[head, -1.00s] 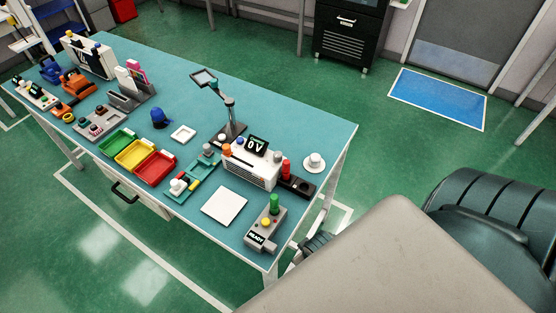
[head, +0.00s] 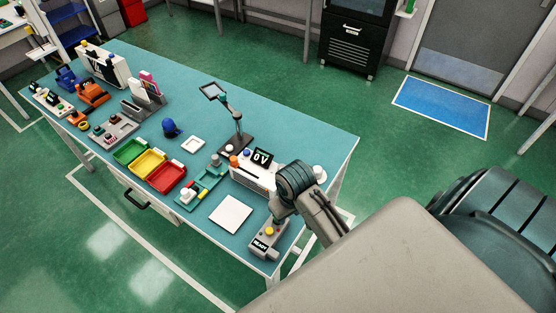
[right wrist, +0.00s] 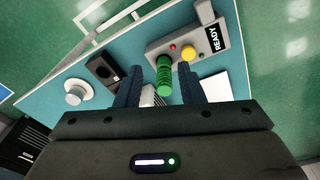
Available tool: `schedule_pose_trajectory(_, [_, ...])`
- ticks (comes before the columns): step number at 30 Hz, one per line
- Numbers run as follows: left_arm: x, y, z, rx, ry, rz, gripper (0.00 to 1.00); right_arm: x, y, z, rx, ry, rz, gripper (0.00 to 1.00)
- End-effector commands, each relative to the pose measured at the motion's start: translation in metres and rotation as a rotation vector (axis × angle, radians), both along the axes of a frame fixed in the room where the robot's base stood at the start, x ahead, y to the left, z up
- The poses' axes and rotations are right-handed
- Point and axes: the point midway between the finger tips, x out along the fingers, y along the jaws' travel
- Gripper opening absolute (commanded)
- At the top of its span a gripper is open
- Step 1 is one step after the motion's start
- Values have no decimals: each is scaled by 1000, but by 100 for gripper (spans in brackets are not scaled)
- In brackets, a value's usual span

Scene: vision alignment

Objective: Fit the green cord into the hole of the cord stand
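The green cord (right wrist: 164,75), a ribbed green cylinder, stands on the grey READY box (right wrist: 192,38). My right gripper (right wrist: 160,88) is open, with one finger on each side of the cord's line in the right wrist view; contact cannot be told. In the head view my right gripper (head: 280,208) hangs over the box and covers the cord. A black stand (right wrist: 98,66) with a round hole, seemingly the cord stand, lies left of the cord in the right wrist view. My right arm hides it in the head view. My left gripper is not in view.
A white unit with a 0V display (head: 261,157) stands behind the gripper. A white cup on a saucer (right wrist: 75,92) is beside the black stand. A white square plate (head: 231,214) lies left of the READY box. Colored bins (head: 150,163) are further left.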

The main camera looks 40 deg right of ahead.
Motion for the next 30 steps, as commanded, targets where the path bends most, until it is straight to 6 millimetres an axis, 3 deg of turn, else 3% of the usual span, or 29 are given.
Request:
schedule_pose_trajectory(3, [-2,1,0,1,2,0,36,32,0,5,16,44,-17,35])
schedule_pose_trajectory(8, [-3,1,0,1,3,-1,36,51,0,10,28,84,-30,35])
schedule_pose_trajectory(13, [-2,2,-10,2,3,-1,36,54,0,2,30,97,-32,35])
schedule_pose_trajectory(20, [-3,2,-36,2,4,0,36,54,0,-26,30,96,-32,35])
schedule_pose_trajectory(21, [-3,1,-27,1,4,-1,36,53,0,-28,31,100,-32,35])
schedule_pose_trajectory(30, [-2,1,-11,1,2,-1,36,53,0,-58,31,100,-32,35])
